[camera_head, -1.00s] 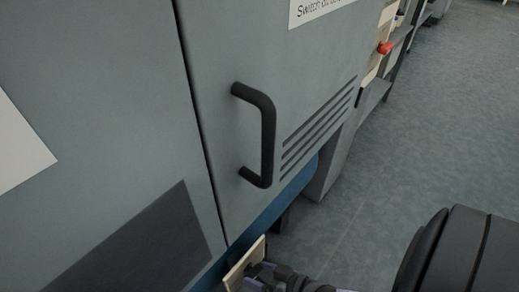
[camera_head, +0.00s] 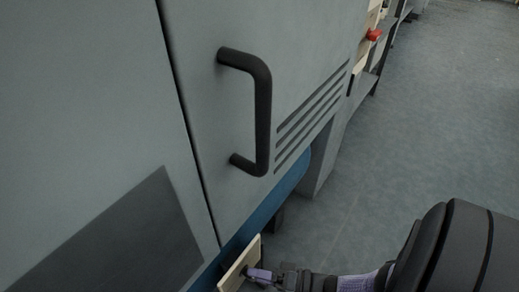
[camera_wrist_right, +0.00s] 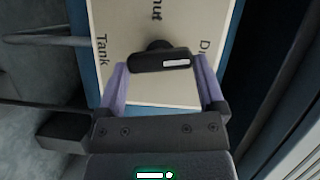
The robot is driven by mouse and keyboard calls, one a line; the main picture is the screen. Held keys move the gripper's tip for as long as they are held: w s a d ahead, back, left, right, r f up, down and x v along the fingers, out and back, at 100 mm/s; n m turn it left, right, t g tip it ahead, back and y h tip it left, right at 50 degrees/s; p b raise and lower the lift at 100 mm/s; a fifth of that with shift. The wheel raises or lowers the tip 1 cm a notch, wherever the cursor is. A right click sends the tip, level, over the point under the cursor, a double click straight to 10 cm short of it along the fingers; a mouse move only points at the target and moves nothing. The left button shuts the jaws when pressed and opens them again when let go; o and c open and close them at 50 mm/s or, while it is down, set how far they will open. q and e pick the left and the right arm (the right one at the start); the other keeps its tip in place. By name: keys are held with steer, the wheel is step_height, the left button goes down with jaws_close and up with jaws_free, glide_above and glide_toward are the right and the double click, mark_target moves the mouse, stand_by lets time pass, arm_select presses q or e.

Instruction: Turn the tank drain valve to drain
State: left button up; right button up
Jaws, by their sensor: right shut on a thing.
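The drain valve's black bar handle (camera_wrist_right: 150,62) lies almost level across the right wrist view, with a white mark on its right half. Behind it is a cream plate (camera_wrist_right: 125,30) with sideways lettering: "Tank" at left, "ut" at top, "D" and part of a letter at right. The plate also shows low in the head view (camera_head: 236,268), below the grey cabinet. My right gripper (camera_wrist_right: 161,72) has one pale purple finger at each end of the handle and is shut on it. In the head view the gripper (camera_head: 258,275) is at the plate, its grip too small to read. My left gripper is not in view.
A grey cabinet (camera_head: 120,100) with a black door handle (camera_head: 262,110) and vent slots fills the left and middle of the head view. A blue beam (camera_head: 262,212) runs under it. A red knob (camera_head: 374,34) is farther back. Open floor (camera_head: 440,120) lies at right.

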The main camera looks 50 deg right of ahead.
steer(key=shift+d+f+m+t, duration=0.15)
steer(key=shift+m+t, duration=0.15)
steer(key=shift+m, duration=0.7)
steer(key=o, duration=1)
steer(key=shift+c, duration=0.2)
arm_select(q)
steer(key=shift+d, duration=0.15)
arm_select(e)
steer(key=shift+s, duration=0.15)
